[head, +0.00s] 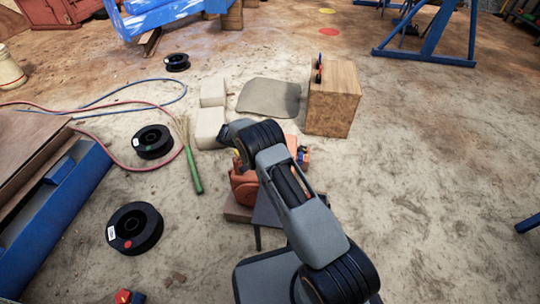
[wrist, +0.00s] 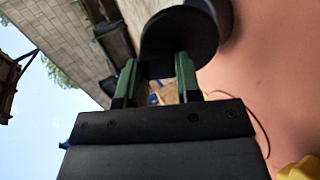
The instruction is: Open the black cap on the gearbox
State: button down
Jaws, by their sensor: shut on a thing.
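The orange gearbox (head: 243,188) sits on a low stand on the ground in the head view, partly hidden behind my arm. Its orange surface (wrist: 275,75) fills the right side of the wrist view. The round black cap (wrist: 180,35) is at the top of the wrist view, close beside a dark rounded part on the orange surface. My gripper (wrist: 157,66) has its green fingers on the cap's near side and is shut on it. Whether the cap is still joined to the gearbox cannot be told. In the head view, my arm hides the fingers and the cap.
A wooden box (head: 334,100) stands behind the gearbox. Pale blocks (head: 211,128) and a green-handled broom (head: 193,172) lie to the left. Black spools (head: 134,228) and a red hose are farther left. Open ground lies to the right. A yellow part (wrist: 300,170) shows in the wrist view.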

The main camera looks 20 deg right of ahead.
jog(key=c, duration=0.8)
grip_release()
jog(key=p+v, duration=0.1)
jog(key=v, duration=0.6)
jog(key=shift+a+p, duration=0.25)
jog(key=shift+p, duration=0.1)
jog(key=shift+r, duration=0.15)
